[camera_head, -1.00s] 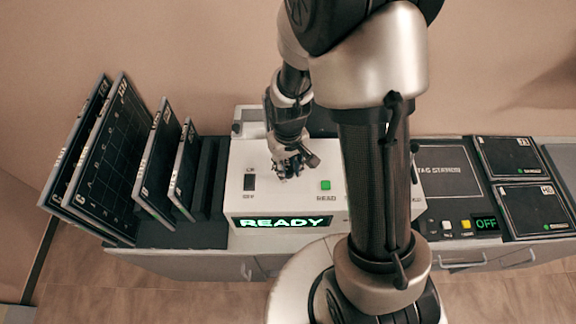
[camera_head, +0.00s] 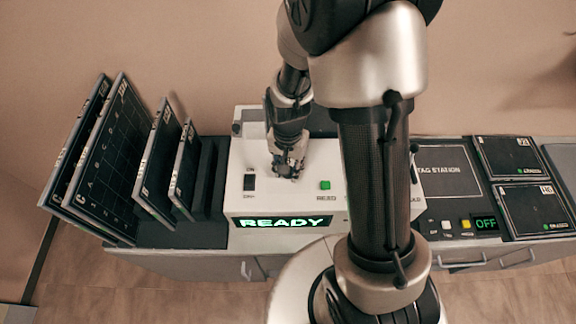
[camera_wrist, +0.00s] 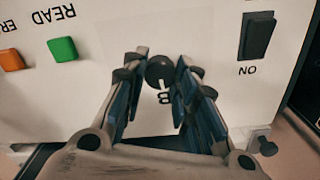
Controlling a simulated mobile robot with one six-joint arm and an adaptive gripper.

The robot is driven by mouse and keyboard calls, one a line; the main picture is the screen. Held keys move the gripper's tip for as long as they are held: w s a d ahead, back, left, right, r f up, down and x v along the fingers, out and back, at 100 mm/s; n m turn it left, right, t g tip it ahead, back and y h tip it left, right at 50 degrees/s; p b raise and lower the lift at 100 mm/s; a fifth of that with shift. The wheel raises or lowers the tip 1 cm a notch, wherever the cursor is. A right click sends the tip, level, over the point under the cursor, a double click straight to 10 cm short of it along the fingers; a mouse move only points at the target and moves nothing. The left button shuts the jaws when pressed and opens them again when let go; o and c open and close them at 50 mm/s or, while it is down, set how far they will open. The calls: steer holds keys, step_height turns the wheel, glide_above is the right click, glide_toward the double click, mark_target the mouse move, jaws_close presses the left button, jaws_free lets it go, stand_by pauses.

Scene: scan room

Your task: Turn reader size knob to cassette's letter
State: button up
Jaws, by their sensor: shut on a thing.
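The reader (camera_head: 240,200) is a pale box in the middle of the counter, with a green READY display (camera_head: 284,221). Its size knob (camera_wrist: 160,70) is small, dark and round in the wrist view. A white mark on its edge points to an upside-down letter B. My gripper (camera_wrist: 160,76) is shut on the knob, one finger on each side. The knob is hidden by my gripper (camera_head: 288,168) in the head view.
A black ON switch (camera_head: 249,183) is left of my gripper, and a green READ button (camera_head: 325,185) is right of it. An orange button (camera_wrist: 11,60) shows in the wrist view. The tag station (camera_head: 444,172) with an OFF display stands right of my arm.

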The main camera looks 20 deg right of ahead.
steer(key=shift+m, duration=0.6)
steer(key=o, duration=1.1)
step_height(320, 180, up, 12)
steer(key=shift+r, duration=0.1)
stand_by(0.5)
steer(key=s+r+n+t+b, duration=0.1)
steer(key=s+r+n, duration=0.2)
steer(key=s+r, duration=0.1)
steer(key=s+r+n+t, duration=0.2)
steer(key=s+r+n, duration=0.1)
steer(key=s, duration=0.3)
steer(key=s+r+n+t+b, duration=0.1)
steer(key=s+r+n, duration=0.2)
steer(key=s+r, duration=0.1)
steer(key=shift+s+r+t+b, duration=0.3)
steer(key=shift+s, duration=0.2)
